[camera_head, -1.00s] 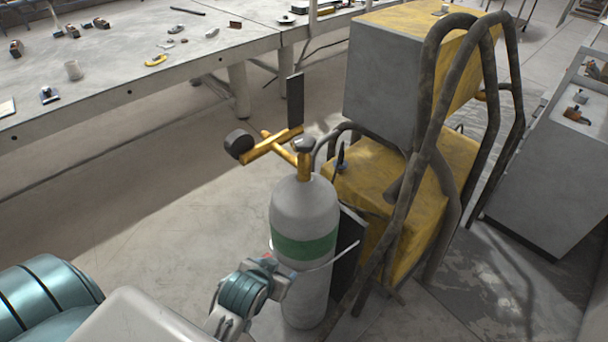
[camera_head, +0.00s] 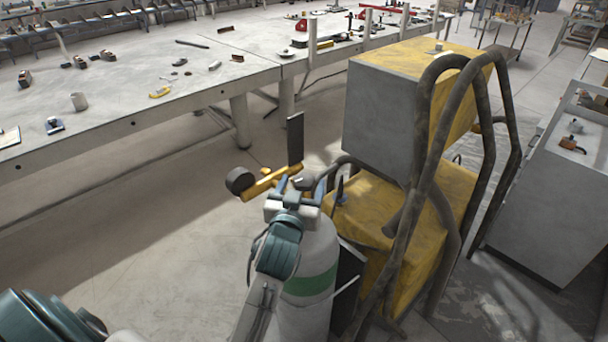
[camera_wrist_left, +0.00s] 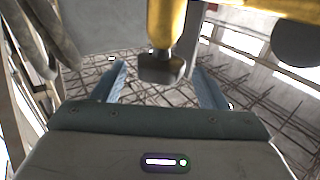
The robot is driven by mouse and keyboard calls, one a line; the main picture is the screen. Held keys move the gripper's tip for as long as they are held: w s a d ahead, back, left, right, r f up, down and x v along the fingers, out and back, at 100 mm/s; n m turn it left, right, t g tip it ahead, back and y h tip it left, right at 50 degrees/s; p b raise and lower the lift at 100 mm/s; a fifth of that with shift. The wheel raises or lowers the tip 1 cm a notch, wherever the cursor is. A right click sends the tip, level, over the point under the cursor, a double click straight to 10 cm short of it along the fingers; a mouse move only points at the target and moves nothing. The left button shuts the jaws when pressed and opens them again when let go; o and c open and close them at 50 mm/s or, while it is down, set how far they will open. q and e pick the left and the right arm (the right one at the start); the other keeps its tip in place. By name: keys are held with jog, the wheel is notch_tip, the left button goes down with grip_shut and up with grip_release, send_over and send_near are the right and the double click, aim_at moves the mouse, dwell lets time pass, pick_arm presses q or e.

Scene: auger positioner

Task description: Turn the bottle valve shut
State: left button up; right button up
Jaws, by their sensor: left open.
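The bottle (camera_head: 318,255) is a grey upright gas cylinder with a green band. A brass fitting (camera_head: 262,184) with a round dark gauge (camera_head: 239,180) sits on its top. The dark grey valve knob (camera_head: 305,182) is at the top, partly hidden by my left gripper (camera_head: 299,187). In the left wrist view the knob (camera_wrist_left: 162,68) hangs from the brass stem between the two blue fingers. My left gripper (camera_wrist_left: 160,80) is open, with a visible gap on each side of the knob. My right gripper is not in view.
A yellow and grey machine (camera_head: 385,105) with curved tube rails (camera_head: 424,135) stands close to the right of the bottle. A long workbench (camera_head: 130,105) with small parts runs behind. A grey cabinet (camera_head: 530,185) is at the far right. The floor left of the bottle is clear.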

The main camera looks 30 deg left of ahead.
pick_arm(q)
jog(key=shift+x, duration=1.3)
jog(key=c, duration=1)
jog(key=shift+p, duration=0.3)
